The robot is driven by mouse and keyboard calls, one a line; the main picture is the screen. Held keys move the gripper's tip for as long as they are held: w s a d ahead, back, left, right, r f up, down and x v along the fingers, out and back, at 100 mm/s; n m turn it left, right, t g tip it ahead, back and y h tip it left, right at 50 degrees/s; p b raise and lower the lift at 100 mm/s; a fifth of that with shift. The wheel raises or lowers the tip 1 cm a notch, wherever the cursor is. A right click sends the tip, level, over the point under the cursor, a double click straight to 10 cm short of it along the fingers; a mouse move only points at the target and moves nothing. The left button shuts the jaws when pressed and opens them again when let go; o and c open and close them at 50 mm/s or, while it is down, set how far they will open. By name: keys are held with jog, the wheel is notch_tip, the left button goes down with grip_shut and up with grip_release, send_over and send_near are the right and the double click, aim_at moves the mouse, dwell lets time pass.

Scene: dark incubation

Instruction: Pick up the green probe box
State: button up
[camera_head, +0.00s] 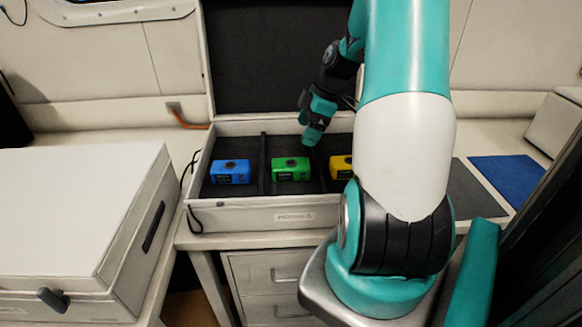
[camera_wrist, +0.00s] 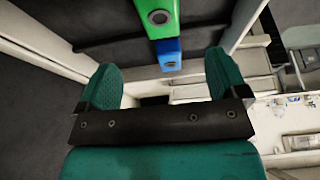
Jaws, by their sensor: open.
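The green probe box (camera_head: 290,169) sits in the middle compartment of the open case (camera_head: 250,218), between a blue box (camera_head: 230,171) and a partly hidden yellow box (camera_head: 341,167). My gripper (camera_head: 312,138) hangs above the case, a little behind and right of the green box, apart from it. In the wrist view my gripper (camera_wrist: 162,70) has its two teal fingers spread with nothing between them. There the green box (camera_wrist: 157,17) is cut off by the top edge, and the blue box (camera_wrist: 168,53) shows just below it.
The raised dark case lid (camera_head: 270,60) stands behind the compartments. Dark dividers (camera_head: 262,165) separate the boxes. A closed white case (camera_head: 70,215) is at the left. Grey and blue mats (camera_head: 515,178) lie on the counter at right. My arm hides part of the case's right side.

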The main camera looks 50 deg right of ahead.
aim_at(292, 163)
jog(key=p+x, duration=0.1)
jog(key=x, duration=0.6)
jog(key=shift+w+f+p, duration=0.1)
jog(key=shift+f+p, duration=0.05)
jog(key=shift+p, duration=0.2)
jog(key=p+x, duration=0.2)
jog(key=x, duration=0.3)
jog(key=shift+d+f+p, duration=0.15)
jog(key=shift+d+p, duration=0.05)
jog(key=shift+p, duration=0.15)
jog(key=shift+f, duration=0.25)
jog(key=shift+f+b, duration=0.25)
jog(key=shift+b, duration=0.15)
jog(key=c, duration=1.3)
jog(key=shift+o, duration=0.2)
jog(key=shift+r, duration=0.1)
